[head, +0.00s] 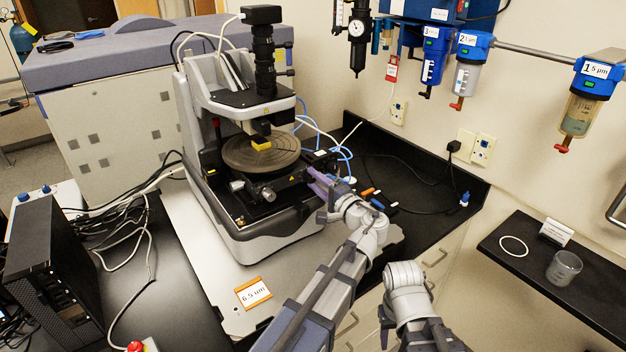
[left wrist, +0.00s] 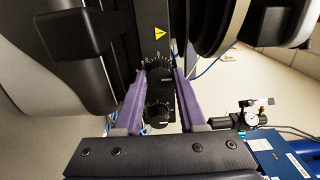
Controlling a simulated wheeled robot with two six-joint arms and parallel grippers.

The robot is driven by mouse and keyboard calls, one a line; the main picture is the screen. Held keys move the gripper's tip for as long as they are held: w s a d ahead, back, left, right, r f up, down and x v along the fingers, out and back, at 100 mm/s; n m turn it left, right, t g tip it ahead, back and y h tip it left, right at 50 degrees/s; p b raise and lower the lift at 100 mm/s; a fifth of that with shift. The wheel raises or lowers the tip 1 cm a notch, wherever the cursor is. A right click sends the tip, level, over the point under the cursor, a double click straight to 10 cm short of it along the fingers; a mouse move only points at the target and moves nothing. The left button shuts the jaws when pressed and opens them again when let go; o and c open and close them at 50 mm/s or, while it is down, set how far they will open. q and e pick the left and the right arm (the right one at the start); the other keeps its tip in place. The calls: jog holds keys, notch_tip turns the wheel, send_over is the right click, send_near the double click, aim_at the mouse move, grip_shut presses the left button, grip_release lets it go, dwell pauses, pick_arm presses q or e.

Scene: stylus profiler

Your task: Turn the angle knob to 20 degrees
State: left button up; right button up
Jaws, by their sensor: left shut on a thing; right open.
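In the left wrist view, a black panel carries two dark knobs with white dial marks around them. My left gripper (left wrist: 163,76) has its two purple fingers on either side of the upper knob (left wrist: 159,73) and is shut on it. The lower knob (left wrist: 158,115) shows between the fingers, nearer to the palm. The dial numbers are too small to read, and I cannot tell from labels which is the angle knob. In the head view, my left gripper (head: 322,186) reaches the right front of the stylus profiler (head: 268,240) and hides the knobs.
The profiler's round stage (head: 261,155) holds a small yellow block (head: 262,146). An orange-framed sign (head: 253,293) lies on the plate in front. A black computer case (head: 60,262) stands at left. Cables lie behind my left gripper. A shelf (head: 545,285) holds a glass jar (head: 564,268).

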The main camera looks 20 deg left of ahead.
pick_arm(q)
grip_shut()
jog(key=m, duration=0.6)
jog(key=o, duration=0.7)
grip_release()
